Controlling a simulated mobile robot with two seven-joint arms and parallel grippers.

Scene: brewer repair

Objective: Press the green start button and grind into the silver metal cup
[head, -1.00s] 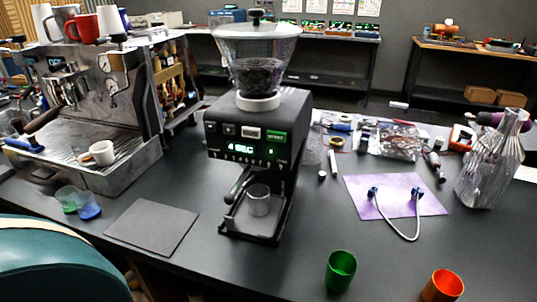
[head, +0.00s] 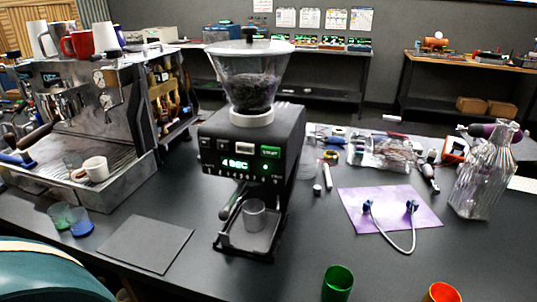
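The black coffee grinder (head: 230,140) stands in the middle of the table, with a clear hopper (head: 250,85) of dark beans on top. The green start button (head: 270,152) is at the right of its front panel. The lit display (head: 236,163) reads "4 SEC". The silver metal cup (head: 254,214) stands upright on the grinder's tray, under the spout area; its inside is not clear to see. Neither of my grippers shows in the head view.
An espresso machine (head: 88,110) with mugs stands at the left. A black mat (head: 146,243) lies left of the grinder. A green cup (head: 338,283) and an orange cup (head: 441,292) stand at the front right. A purple mat (head: 385,200) holds a cable. A glass vase (head: 483,172) stands far right.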

